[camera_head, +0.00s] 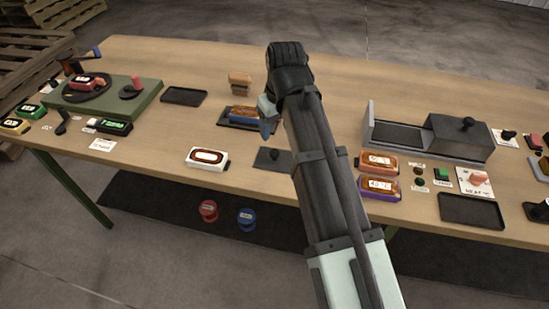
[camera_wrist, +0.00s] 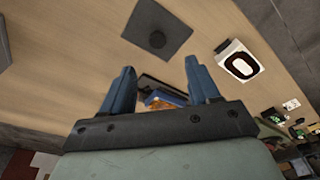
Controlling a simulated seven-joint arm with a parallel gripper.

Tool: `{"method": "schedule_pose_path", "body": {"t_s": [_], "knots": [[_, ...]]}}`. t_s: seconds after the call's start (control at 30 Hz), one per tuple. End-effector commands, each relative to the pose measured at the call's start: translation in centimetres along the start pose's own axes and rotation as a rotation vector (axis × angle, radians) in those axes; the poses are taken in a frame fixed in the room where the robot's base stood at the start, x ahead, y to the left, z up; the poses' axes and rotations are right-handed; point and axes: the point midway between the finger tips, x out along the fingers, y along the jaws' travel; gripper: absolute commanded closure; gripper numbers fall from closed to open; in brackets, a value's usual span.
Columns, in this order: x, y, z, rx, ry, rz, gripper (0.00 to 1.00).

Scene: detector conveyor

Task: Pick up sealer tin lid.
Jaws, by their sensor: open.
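A dark square plate with a round knob, which looks like the sealer tin lid (camera_head: 265,162), lies flat near the front edge of the table, partly behind my arm in the head view. It also shows whole at the top of the wrist view (camera_wrist: 172,27). My gripper (camera_head: 267,116) is open and empty above the table, beyond the lid. Its two blue fingers show apart in the wrist view (camera_wrist: 160,85). A blue tin with amber contents (camera_head: 243,112) sits on a dark tray close to the fingers; the wrist view shows it partly hidden behind the gripper base (camera_wrist: 166,97).
A white box with a dark-rimmed label (camera_head: 207,158) stands left of the lid. Orange and purple boxes (camera_head: 378,188) stand right of it, beyond my arm. A grey sliding-lid unit (camera_head: 459,137) is further right. Brown blocks (camera_head: 240,80) stand behind the tin.

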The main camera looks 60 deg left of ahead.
Motion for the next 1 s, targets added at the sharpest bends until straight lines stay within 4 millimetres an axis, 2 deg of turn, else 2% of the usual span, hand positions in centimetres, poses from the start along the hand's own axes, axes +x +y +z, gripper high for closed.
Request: {"method": "schedule_pose_path", "body": {"t_s": [0.03,0.3,0.73,1.0], "knots": [[1.0,0.0,0.1,0.000,-0.003,-0.001,0.39],[4.6,0.0,0.1,0.000,-0.001,0.000,0.39],[6.6,0.1,0.1,0.000,0.000,0.000,0.39],[9.6,0.4,0.2,-0.001,-0.001,-0.001,0.39]]}}
